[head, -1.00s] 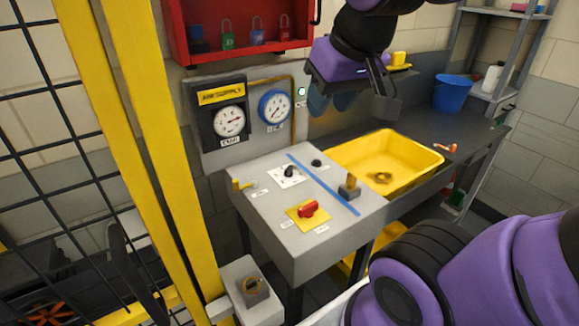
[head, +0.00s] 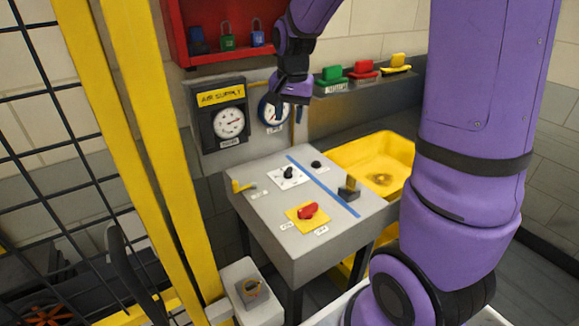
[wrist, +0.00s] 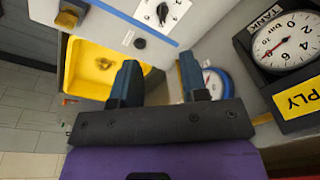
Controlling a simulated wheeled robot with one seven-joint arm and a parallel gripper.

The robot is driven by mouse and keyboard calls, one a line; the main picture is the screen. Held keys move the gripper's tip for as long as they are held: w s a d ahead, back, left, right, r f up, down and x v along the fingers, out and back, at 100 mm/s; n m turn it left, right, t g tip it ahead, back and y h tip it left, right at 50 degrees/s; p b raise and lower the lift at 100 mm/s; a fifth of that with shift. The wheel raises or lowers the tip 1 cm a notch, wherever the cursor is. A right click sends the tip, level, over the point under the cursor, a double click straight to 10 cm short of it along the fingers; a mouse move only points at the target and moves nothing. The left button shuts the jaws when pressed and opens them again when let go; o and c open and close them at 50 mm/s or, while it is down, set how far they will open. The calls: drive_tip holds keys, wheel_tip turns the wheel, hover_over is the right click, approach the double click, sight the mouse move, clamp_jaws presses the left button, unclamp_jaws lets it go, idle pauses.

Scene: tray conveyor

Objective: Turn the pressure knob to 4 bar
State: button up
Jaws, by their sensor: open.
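The black knob on a white dial plate (head: 290,174) sits on the grey panel top (head: 255,215). It also shows at the top of the wrist view (wrist: 163,12). Its pointer setting is too small to read. My gripper (head: 287,112) is open and empty, above the back of the panel and apart from the knob. In the wrist view its two fingers (wrist: 158,72) stand well apart. The blue-rimmed gauge (head: 268,112) is partly hidden behind my gripper; its reading cannot be told. The black tank gauge (head: 230,122) has a red needle.
A yellow tray (head: 400,145) stands right. A red lock cabinet (head: 180,40) hangs above.

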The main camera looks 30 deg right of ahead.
sight(289, 167)
drive_tip(key=w+d+f+m, duration=0.1)
drive_tip(key=w+f, duration=0.1)
drive_tip(key=f, duration=0.5)
drive_tip(key=w+d+f+m+g, duration=0.1)
drive_tip(key=w+f, duration=0.1)
drive_tip(key=f, duration=0.4)
drive_tip(key=w+d+f+m, duration=0.1)
drive_tip(key=f, duration=0.6)
drive_tip(key=shift+w+d+f, duration=0.3)
drive_tip(key=shift+w+d, duration=0.05)
drive_tip(key=shift+w, duration=0.05)
drive_tip(key=shift+c, duration=0.4)
clamp_jaws()
